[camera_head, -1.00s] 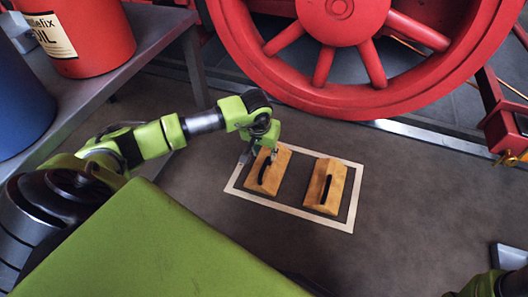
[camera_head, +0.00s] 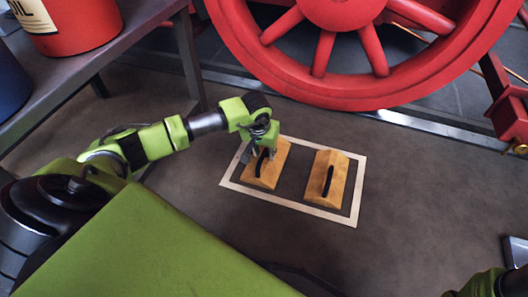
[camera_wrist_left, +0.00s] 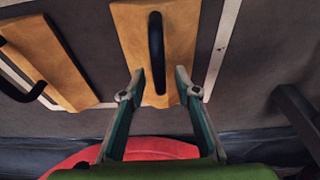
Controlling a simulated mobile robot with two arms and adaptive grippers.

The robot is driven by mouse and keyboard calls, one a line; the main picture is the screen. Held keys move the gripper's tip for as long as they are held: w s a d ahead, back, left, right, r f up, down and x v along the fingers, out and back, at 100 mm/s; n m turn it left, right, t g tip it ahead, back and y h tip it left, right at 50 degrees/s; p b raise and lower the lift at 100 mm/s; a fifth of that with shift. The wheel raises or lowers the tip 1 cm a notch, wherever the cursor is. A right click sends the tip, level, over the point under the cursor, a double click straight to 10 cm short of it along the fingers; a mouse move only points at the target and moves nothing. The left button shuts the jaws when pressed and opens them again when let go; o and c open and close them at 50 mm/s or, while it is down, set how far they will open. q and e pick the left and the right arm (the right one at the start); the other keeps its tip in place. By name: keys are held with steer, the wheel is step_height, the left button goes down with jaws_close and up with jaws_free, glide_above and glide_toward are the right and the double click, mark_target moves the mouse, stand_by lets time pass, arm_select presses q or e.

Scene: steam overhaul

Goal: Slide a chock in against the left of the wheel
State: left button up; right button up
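Two wooden chocks with black handles lie on the floor inside a white outlined rectangle. My left gripper (camera_head: 257,153) is over the left chock (camera_head: 263,176). In the left wrist view that chock (camera_wrist_left: 183,35) lies ahead of the gripper (camera_wrist_left: 160,82). The open fingertips stand on either side of the near end of its black handle (camera_wrist_left: 155,45), with a gap on both sides. The right chock (camera_head: 336,182) lies beside it, untouched. The big red wheel (camera_head: 350,91) stands behind the chocks, clear of both. My right gripper is not in view.
A grey metal bench (camera_head: 75,75) with a red bucket (camera_head: 80,30) stands at the left. A metal rail (camera_head: 400,122) runs under the wheel. The floor between the white outline (camera_head: 300,212) and the wheel is clear. A red bracket (camera_head: 508,115) is at the right.

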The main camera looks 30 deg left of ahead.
arm_select(q)
jaws_close()
steer(key=shift+r, duration=0.2)
steer(key=shift+r+p, duration=1.2)
steer(key=shift+r, duration=0.15)
